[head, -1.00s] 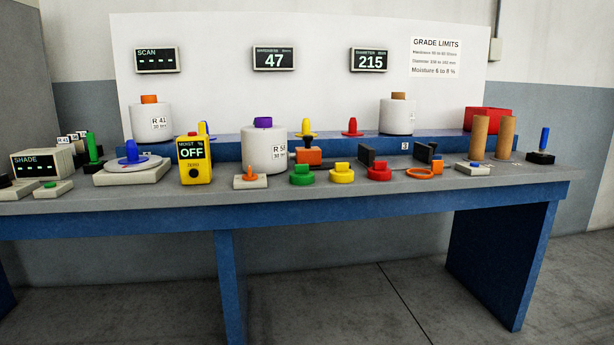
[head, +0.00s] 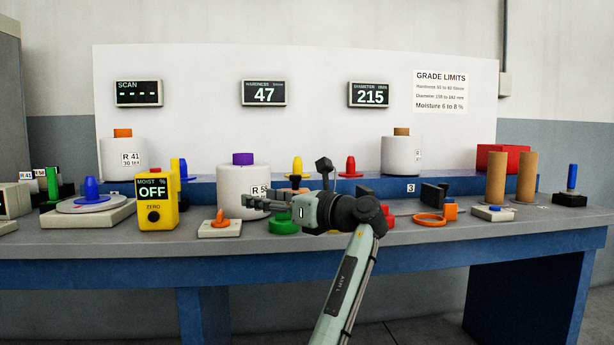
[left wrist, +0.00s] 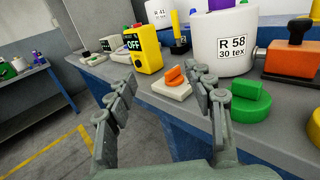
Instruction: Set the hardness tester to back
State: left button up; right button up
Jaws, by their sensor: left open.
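An orange block with a black knob on top (left wrist: 291,60), which looks like the hardness tester, stands on a dark base right of the white R 58 bobbin in the left wrist view. In the head view my left gripper mostly hides it. The wall display marked hardness (head: 264,93) reads 47. My left gripper (head: 262,200) is open and empty, in front of the R 58 bobbin (head: 240,180). In the left wrist view its spread fingers (left wrist: 161,78) lie before a small white base with an orange knob (left wrist: 174,76). The right gripper is not in view.
A yellow moisture meter (head: 157,218) reads OFF. A green knob (left wrist: 248,102) sits close to the right finger. An orange ring (head: 430,219), two brown tubes and a red box (head: 496,158) stand to the right. Open floor lies before the grey bench top (head: 120,241).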

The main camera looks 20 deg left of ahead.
aim_at(294, 179)
jog(key=i, duration=0.9)
